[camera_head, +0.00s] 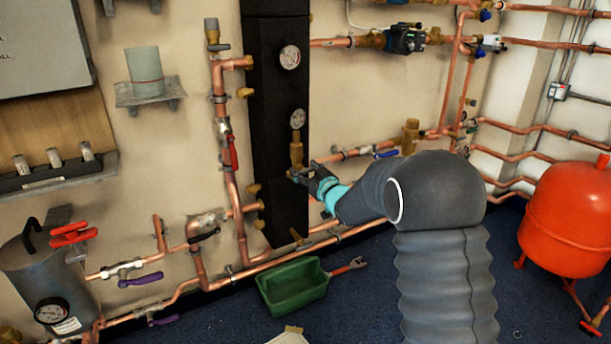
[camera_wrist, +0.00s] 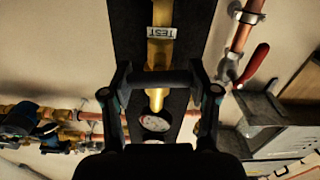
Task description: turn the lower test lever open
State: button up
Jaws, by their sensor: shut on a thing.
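The brass test fitting (camera_head: 297,152) is on the front of the black column, under a small gauge. In the wrist view a brass pipe (camera_wrist: 160,52) with a white TEST label (camera_wrist: 161,33) runs down the column. A dark bar (camera_wrist: 160,78), which looks like the lower test lever, lies crosswise over this brass. My gripper (camera_head: 304,176) is at the column, just below the small gauge. In the wrist view my gripper (camera_wrist: 160,82) has a finger at each end of the bar and is shut on it. The lever's valve body is partly hidden.
The black column (camera_head: 270,65) carries two gauges. A red lever (camera_head: 233,153) on copper pipe is left of it, and a blue lever (camera_head: 385,154) is to the right. A green tray (camera_head: 292,290) lies on the floor below. A red tank (camera_head: 570,220) stands at right.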

jog(key=n+b, duration=0.1)
jog(key=b, duration=0.1)
jog(key=n+b, duration=0.2)
jog(key=b, duration=0.1)
jog(key=shift+f, duration=0.3)
jog(key=n+b, duration=0.4)
jog(key=shift+r, duration=0.1)
jog(key=n+b, duration=0.1)
jog(key=n, duration=0.3)
jog(key=shift+a+r, duration=0.1)
jog(key=shift+r, duration=0.05)
jog(key=n, duration=0.5)
jog(key=shift+n, duration=0.3)
jog(key=o, duration=1.2)
jog(key=shift+c, duration=0.2)
jog(key=shift+s, duration=0.1)
